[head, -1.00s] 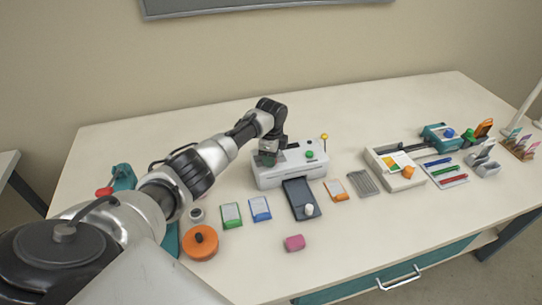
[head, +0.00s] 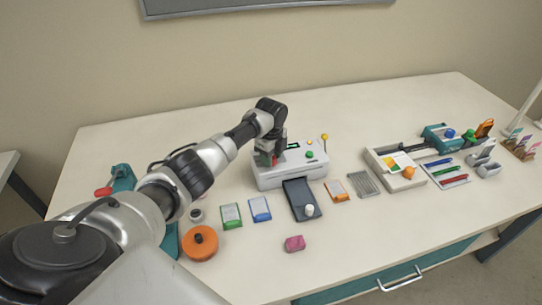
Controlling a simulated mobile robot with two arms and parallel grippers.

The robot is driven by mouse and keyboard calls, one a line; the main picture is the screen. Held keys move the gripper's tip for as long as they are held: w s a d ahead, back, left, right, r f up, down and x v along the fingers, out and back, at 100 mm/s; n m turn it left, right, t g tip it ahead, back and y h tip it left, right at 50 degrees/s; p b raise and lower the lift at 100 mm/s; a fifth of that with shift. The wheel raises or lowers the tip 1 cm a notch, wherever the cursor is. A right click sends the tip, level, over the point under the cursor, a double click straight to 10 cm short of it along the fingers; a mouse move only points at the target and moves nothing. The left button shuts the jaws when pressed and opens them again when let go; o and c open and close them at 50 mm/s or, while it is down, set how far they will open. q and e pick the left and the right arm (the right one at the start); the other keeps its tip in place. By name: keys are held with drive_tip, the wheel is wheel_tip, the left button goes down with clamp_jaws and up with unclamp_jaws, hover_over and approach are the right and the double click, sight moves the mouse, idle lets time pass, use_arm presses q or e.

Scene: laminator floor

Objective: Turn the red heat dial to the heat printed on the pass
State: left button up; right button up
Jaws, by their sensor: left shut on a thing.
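The white laminator (head: 290,178) stands near the middle of the table. My left gripper (head: 268,160) is at the left end of its top, shut on the red heat dial (head: 274,161). Only a small red part of the dial shows; its pointer and marks are hidden or too small to read. A small green display (head: 293,145) and a green knob (head: 309,155) are on the laminator. A green-edged card (head: 231,215), a blue-edged card (head: 260,209) and an orange card (head: 337,191) lie in front; their print is unreadable. My right gripper is out of view.
A dark tray with a white knob (head: 301,197) lies before the laminator. A pink block (head: 294,244) and an orange round thing (head: 200,243) are nearer. A white trimmer-like device (head: 395,176) and a pen tray (head: 446,174) are at right. The front right table is clear.

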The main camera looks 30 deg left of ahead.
use_arm(q)
drive_tip(key=shift+w+r, duration=0.1)
drive_tip(key=shift+r, duration=0.05)
drive_tip(key=o, duration=0.9)
wheel_tip(320, 180, up, 11)
drive_tip(key=shift+f+b, duration=0.15)
drive_tip(key=shift+b, duration=0.8)
